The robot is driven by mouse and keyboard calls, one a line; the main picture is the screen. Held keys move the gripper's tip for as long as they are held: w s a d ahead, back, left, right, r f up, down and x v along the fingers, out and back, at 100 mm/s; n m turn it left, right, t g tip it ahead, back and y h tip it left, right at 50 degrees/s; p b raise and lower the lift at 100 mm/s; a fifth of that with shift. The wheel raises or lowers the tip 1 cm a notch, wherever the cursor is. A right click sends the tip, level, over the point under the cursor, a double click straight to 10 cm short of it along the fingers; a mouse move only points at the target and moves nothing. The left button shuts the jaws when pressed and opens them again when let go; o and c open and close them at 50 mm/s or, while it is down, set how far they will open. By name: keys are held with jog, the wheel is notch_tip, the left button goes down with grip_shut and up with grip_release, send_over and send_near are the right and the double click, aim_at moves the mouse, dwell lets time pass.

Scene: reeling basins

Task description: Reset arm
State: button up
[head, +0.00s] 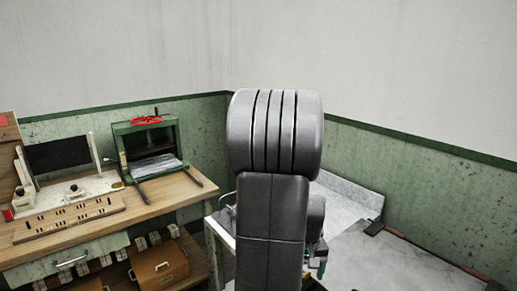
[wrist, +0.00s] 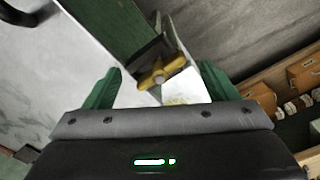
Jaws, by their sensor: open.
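My arm rises upright in the middle of the head view and hides much of what is behind it. My gripper (wrist: 160,78) shows in the wrist view with its two green fingers spread wide apart. It is open, and no object is seen held. A yellow star-shaped knob (wrist: 158,76) on a metal piece appears between the fingers in the picture. I cannot tell how far beyond the fingers it is. In the head view my gripper cannot be made out clearly behind my arm.
A wooden bench (head: 130,214) stands at left with a green press (head: 150,150) with a red handwheel. A brown box (head: 160,265) sits below. A pale marble-like surface (head: 375,262) lies at right. Green-panelled walls meet behind my arm.

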jog(key=m+p, duration=0.1)
jog(key=m, duration=0.5)
jog(key=m+p, duration=0.1)
jog(key=m, duration=0.4)
jog(key=shift+p, duration=0.3)
jog(key=shift+m, duration=0.3)
